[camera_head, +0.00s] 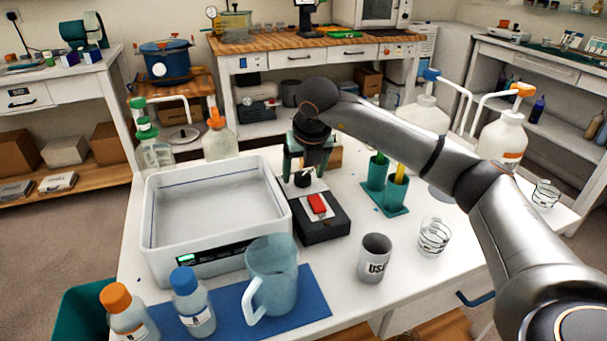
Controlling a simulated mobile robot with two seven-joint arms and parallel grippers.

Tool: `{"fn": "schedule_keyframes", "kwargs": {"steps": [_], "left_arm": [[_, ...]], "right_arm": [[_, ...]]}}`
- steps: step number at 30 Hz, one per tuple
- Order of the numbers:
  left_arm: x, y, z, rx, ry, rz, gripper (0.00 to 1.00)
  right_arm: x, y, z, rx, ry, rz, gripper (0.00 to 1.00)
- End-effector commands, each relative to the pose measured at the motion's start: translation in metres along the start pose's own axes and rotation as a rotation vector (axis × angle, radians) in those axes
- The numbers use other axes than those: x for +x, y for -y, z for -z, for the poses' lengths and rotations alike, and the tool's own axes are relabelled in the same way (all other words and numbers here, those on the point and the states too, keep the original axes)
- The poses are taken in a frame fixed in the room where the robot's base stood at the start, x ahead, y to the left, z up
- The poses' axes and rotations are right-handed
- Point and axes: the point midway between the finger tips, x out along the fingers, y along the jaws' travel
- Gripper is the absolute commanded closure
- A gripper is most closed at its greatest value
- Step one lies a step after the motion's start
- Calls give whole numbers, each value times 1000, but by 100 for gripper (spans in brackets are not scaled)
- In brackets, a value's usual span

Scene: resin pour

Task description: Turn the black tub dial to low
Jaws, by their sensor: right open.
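A black box (325,229) stands on the white table, against the right side of a white tub (155,215). It has a red rocker switch (317,204) on a light plate. A round black dial (302,180) sits on its top toward the back; its setting and any marks are too small to read. My right gripper (304,168) points down over the dial, its fingers open on either side of it. I cannot tell whether the fingers touch the dial. My left gripper is not in view.
A blue pitcher (272,272) and a blue-capped bottle (193,306) stand on a blue mat (312,300) in front. A grey mug (375,258), a glass (434,236) and green holders (396,192) are to the right. Pump bottles (219,140) stand behind the tub.

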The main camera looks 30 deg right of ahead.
Motion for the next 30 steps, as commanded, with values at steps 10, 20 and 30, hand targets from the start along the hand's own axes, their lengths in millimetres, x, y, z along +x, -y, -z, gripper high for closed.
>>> {"fn": "schedule_keyframes", "kwargs": {"steps": [10, 20, 30], "left_arm": [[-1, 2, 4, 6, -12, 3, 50], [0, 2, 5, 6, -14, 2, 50], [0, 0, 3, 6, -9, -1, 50]], "right_arm": [[6, 0, 0, -1, -1, 1, 21], [5, 0, 0, 0, 0, 1, 56], [5, 0, 0, 0, 0, 1, 95]]}}
